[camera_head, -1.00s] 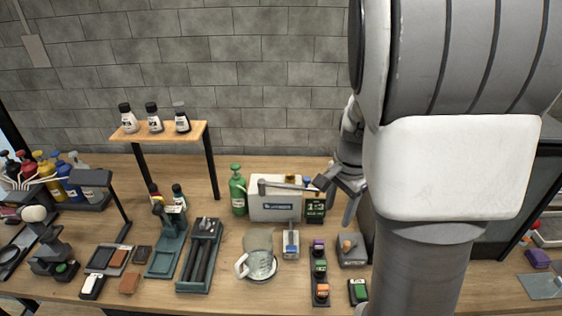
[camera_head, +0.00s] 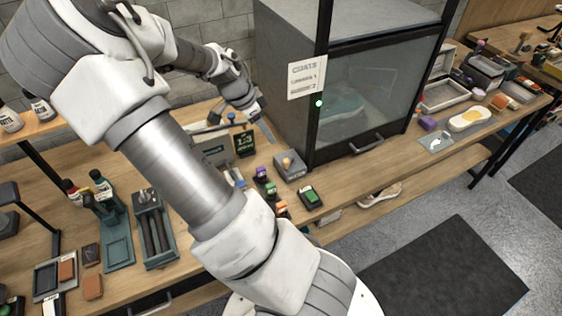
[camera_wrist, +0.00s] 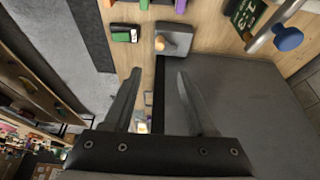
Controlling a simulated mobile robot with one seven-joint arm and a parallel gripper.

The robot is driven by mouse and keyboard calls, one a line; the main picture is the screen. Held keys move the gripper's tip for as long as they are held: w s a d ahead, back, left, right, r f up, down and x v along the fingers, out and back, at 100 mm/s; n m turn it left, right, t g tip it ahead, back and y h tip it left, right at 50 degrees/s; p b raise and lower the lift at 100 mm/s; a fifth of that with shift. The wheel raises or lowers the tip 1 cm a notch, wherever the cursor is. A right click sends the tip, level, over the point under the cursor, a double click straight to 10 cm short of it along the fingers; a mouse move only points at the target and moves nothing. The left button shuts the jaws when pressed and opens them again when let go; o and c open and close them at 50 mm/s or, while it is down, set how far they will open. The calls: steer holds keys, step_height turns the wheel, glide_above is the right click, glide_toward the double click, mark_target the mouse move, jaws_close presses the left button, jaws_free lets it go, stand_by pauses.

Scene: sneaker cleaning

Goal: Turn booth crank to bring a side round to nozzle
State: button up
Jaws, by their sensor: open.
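The booth (camera_head: 285,45) is a dark cabinet with a glass front door and a handle. A teal sneaker (camera_head: 342,108) shows dimly inside, behind the glass. A grey block with a tan knob (camera_head: 287,162), which looks like the crank, sits on the bench at the booth's front left corner. The block also shows in the wrist view (camera_wrist: 178,48), beyond my fingertips. My gripper (camera_wrist: 159,73) is open and empty, apart from the knob. In the head view my gripper (camera_head: 255,110) is beside the booth's left side. The nozzle cannot be made out.
A green-topped button box (camera_head: 310,197) and a row of small coloured blocks (camera_head: 265,180) stand close to the knob block. A "1:3" sign (camera_head: 245,143) is behind them. A blue knob on a metal lever (camera_wrist: 288,39) shows at the wrist view's upper right.

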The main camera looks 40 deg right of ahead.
mark_target(286, 159)
steer(key=x, duration=1.7)
steer(key=shift+f, duration=0.1)
jaws_close()
